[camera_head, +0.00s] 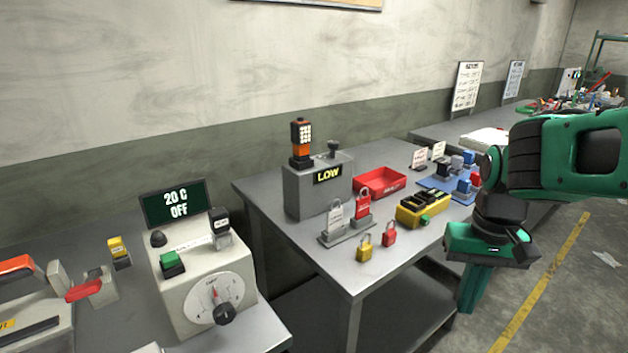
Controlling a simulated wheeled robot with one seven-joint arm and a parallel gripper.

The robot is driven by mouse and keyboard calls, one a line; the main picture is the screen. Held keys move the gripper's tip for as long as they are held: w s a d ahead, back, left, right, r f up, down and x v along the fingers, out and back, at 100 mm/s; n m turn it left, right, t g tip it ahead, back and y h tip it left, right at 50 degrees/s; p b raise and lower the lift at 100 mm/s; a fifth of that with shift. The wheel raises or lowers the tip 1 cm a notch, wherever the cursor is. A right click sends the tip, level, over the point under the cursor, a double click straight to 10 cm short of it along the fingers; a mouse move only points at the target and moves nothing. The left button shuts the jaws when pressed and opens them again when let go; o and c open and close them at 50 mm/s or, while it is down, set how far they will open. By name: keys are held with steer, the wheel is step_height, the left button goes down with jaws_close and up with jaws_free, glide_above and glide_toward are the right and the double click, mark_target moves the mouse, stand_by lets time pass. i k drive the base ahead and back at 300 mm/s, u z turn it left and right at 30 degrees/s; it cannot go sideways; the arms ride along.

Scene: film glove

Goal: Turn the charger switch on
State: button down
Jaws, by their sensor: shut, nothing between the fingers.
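A grey box (305,192) with a display reading "LOW" (328,174) stands on the back left of the middle table. An orange and black handheld device (300,142) stands upright on it, so it looks like the charger. A small dark switch knob (333,147) sticks up from its top at the right; its setting is too small to tell. My gripper (470,300) is green and points down at the right, beyond the table's right edge and well apart from the grey box. It is shut and empty.
A beige unit with a dial (205,290) and a "20 C OFF" screen (175,203) stand on the left table.

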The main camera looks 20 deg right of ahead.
mark_target(332, 145)
steer(key=k, duration=1.25)
steer(key=z, duration=0.4)
steer(key=i, duration=1.7)
steer(key=u, duration=0.4)
